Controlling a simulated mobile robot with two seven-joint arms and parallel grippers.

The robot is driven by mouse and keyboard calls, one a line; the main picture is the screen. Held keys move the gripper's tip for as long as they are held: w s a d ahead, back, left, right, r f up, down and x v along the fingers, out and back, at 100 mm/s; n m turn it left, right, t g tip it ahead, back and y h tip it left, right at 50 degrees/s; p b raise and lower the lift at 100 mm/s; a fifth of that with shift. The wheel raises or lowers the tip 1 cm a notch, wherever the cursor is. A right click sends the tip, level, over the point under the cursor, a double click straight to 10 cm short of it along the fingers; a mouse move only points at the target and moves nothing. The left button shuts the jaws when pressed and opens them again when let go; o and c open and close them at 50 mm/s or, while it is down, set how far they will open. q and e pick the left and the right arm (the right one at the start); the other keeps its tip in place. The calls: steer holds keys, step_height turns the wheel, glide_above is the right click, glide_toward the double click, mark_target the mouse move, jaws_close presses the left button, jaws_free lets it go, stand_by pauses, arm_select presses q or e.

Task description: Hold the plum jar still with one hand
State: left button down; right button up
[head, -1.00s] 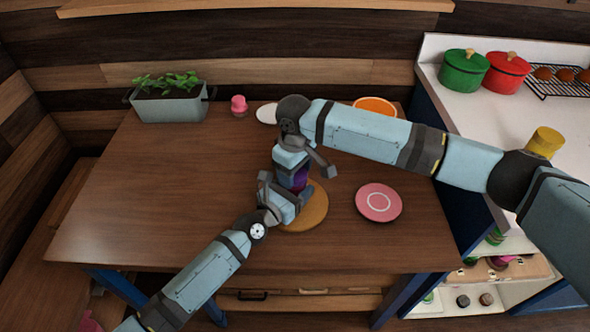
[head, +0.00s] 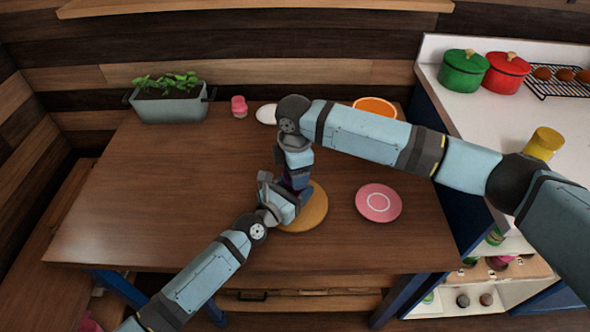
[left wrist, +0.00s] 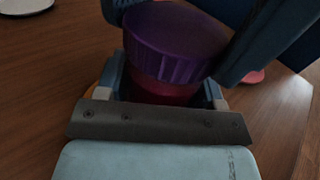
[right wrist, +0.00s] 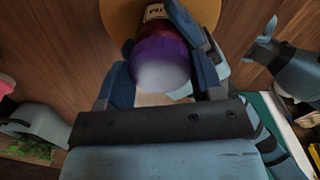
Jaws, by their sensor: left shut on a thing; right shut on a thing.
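The plum jar, with a ridged purple lid (left wrist: 175,45) and a dark red body (left wrist: 165,92), stands on a round wooden board (head: 316,208). In the head view the grippers mostly hide it. My left gripper (head: 287,196) is shut on the jar's body low down, with a finger on each side in the left wrist view. My right gripper (head: 296,172) comes from above and is shut on the lid. The right wrist view looks down on the purple lid (right wrist: 162,62) between its fingers, with part of a pale label (right wrist: 155,12) beyond.
A pink plate (head: 379,203) lies right of the board. An orange dish (head: 375,105), a white dish (head: 266,114), a pink-topped jar (head: 239,107) and a planter (head: 170,103) stand along the back. The table's left side is clear. A counter with pots (head: 506,72) stands at right.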

steer(key=shift+r, duration=0.25)
steer(key=shift+r, duration=0.85)
steer(key=shift+r, duration=2.05)
arm_select(q)
steer(key=shift+c, duration=0.8)
jaws_free()
steer(key=v, duration=1.2)
arm_select(e)
steer(key=shift+f, duration=0.15)
